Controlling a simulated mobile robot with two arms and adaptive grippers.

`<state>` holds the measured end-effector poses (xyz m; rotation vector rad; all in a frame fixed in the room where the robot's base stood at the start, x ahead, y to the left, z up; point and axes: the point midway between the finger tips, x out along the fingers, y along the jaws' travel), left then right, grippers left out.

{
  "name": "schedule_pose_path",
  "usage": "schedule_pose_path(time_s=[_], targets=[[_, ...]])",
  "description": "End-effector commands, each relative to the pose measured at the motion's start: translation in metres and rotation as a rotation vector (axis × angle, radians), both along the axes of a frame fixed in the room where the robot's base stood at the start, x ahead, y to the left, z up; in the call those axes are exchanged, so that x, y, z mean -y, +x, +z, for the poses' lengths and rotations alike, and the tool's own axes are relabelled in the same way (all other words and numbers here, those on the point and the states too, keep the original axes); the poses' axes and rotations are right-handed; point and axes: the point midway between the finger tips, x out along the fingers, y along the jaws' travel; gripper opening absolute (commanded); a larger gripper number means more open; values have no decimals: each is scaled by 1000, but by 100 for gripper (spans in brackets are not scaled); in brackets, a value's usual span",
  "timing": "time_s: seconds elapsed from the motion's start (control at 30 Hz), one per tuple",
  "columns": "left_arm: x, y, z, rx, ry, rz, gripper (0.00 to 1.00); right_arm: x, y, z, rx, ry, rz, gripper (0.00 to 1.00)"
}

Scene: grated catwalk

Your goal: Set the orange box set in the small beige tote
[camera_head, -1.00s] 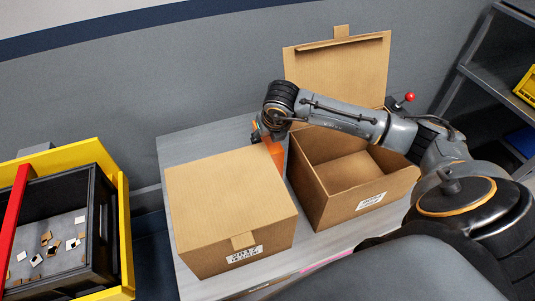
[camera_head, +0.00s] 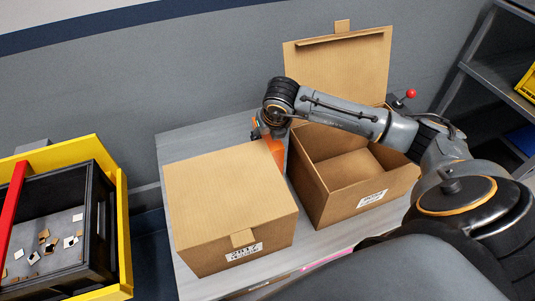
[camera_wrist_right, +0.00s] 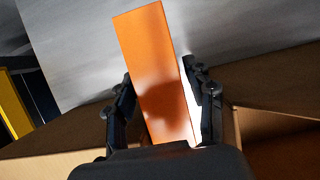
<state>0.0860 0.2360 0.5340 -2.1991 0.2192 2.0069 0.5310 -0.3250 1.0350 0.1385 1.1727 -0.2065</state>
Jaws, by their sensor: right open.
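The orange box (camera_head: 277,151) stands on the grey table between two cardboard boxes, partly hidden by the closed one and by my right arm. My right gripper (camera_head: 263,128) is at the orange box and mostly hidden behind my wrist. In the right wrist view the orange box (camera_wrist_right: 155,65) lies between the two black fingers of my right gripper (camera_wrist_right: 160,78). The fingers are open, one on each side, with a gap visible at the right finger. I cannot make out a small beige tote by that name. My left gripper is not in view.
A closed cardboard box (camera_head: 225,190) stands at the table's front left. An open, empty-looking cardboard box (camera_head: 340,205) with its lid up stands to the right. A dark crate (camera_head: 92,225) with small pieces is at left. Shelving (camera_head: 480,80) is at right. The grey table (camera_head: 185,148) has bare room at back left.

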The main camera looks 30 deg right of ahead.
Motion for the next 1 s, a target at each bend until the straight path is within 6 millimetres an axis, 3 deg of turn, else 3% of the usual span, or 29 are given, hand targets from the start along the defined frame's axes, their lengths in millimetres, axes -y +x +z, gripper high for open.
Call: schedule_pose_path(time_s=[0.27, 0.53, 1.0], targets=[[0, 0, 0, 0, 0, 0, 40, 0, 0, 0, 0, 0, 0, 54], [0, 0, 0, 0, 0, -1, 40, 0, 0, 0, 0, 0, 0, 1], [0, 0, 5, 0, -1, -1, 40, 0, 1, 4, 2, 0, -1, 0]])
